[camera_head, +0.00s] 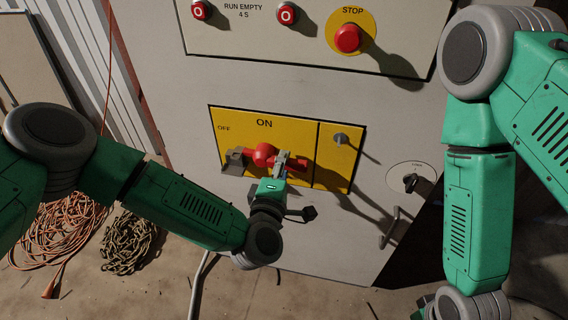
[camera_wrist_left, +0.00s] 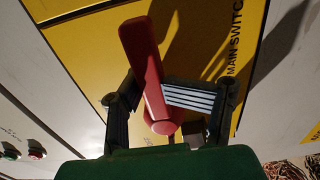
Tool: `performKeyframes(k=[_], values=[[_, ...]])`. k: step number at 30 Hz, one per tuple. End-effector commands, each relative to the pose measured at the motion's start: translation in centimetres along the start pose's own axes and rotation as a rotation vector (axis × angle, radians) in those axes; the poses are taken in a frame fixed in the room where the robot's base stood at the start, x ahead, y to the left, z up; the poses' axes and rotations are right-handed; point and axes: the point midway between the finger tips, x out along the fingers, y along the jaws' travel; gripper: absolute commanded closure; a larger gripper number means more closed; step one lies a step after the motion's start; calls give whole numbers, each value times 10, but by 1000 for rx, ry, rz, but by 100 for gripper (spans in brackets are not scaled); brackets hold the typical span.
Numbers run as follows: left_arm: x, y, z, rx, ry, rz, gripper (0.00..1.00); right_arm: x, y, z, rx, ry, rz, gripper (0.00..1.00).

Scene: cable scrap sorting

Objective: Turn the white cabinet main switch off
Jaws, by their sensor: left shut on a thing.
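The red main switch handle (camera_head: 264,154) sits on a yellow plate (camera_head: 338,172) low on the white cabinet (camera_head: 330,245). The plate reads ON above the handle and OFF at its upper left. The handle lies roughly level across the plate. My left gripper (camera_head: 283,163) is at its right part, coming from below. In the left wrist view the red handle (camera_wrist_left: 147,65) stands between the fingers of my left gripper (camera_wrist_left: 150,92), which is shut on it. The right finger pad lies against the handle. My right arm shows at the right, but its gripper is outside the picture.
Red push buttons (camera_head: 286,14) and a red STOP button (camera_head: 347,38) sit on the panel above. A key switch (camera_head: 411,182) and a metal handle (camera_head: 389,228) are at lower right. Orange cable (camera_head: 62,235) and a chain (camera_head: 128,242) lie on the floor at left.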

Motion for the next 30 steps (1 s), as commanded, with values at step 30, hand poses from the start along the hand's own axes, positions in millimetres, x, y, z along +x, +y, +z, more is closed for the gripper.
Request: performKeyframes(k=[30], values=[[-57,3,0,-6,1,7,60,-1,0,2,0,3,0,100]])
